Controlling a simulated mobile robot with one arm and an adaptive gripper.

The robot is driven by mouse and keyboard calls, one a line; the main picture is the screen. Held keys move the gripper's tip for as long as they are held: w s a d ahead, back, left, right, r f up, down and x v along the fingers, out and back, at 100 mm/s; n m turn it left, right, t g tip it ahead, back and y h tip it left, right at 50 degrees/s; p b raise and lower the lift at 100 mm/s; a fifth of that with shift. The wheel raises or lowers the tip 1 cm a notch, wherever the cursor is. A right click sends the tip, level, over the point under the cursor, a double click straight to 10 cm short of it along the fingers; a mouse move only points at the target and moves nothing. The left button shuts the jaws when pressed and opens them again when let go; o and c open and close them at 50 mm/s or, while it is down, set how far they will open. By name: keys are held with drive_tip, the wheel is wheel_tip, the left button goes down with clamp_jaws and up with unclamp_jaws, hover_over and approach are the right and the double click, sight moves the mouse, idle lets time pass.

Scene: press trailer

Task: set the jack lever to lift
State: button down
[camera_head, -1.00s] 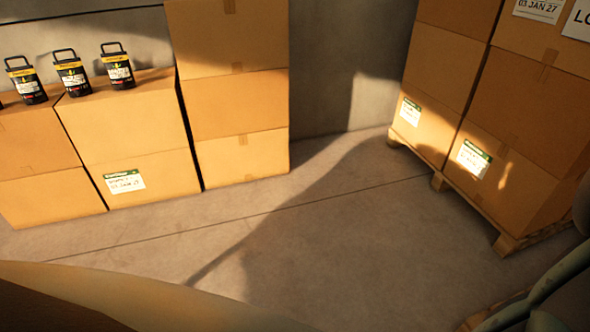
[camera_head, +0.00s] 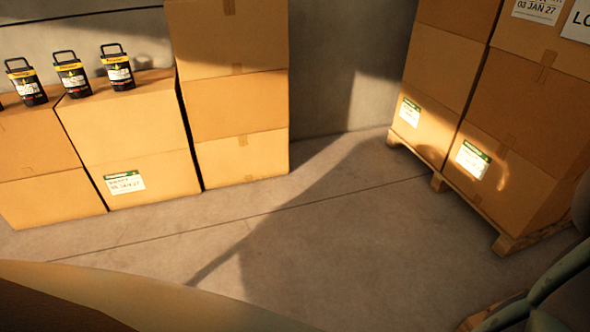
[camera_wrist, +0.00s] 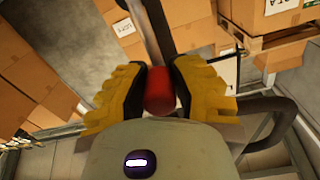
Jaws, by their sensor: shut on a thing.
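In the wrist view my gripper (camera_wrist: 160,88) has its two yellow and black fingers closed in on a red grip (camera_wrist: 160,92). The grip looks like the end of the jack lever, and a grey bar (camera_wrist: 152,30) runs up from it. One finger is on each side of the red grip. Neither the gripper nor the lever shows in the head view, and which setting the lever is in cannot be told.
Stacked cartons (camera_head: 240,100) stand along the wall. Black containers with handles (camera_head: 118,72) stand on the lower boxes at left. More cartons rest on a wooden pallet (camera_head: 438,182) at right. Bare floor (camera_head: 320,250) lies between. A dark curved bar (camera_wrist: 275,120) is right of my gripper.

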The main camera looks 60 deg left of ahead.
drive_tip(key=shift+d+r+m+p, duration=0.15)
drive_tip(key=shift+d+m+p, duration=0.2)
drive_tip(key=shift+m+p, duration=0.4)
drive_tip(key=shift+s+d+f+m+p, duration=0.2)
drive_tip(key=shift+d+f+m+p, duration=0.25)
drive_tip(key=shift+m, duration=0.55)
drive_tip(key=shift+s+d+f+m+p, duration=0.2)
drive_tip(key=shift+d+m+p, duration=0.4)
drive_tip(key=shift+m, duration=0.45)
drive_tip(key=shift+s+d+f+m+p, duration=0.15)
drive_tip(key=shift+d+f+m+p, duration=0.3)
drive_tip(key=shift+m, duration=0.55)
drive_tip(key=shift+d, duration=0.1)
drive_tip(key=c, duration=0.7)
unclamp_jaws()
drive_tip(key=shift+r, duration=0.1)
drive_tip(key=shift+c, duration=0.2)
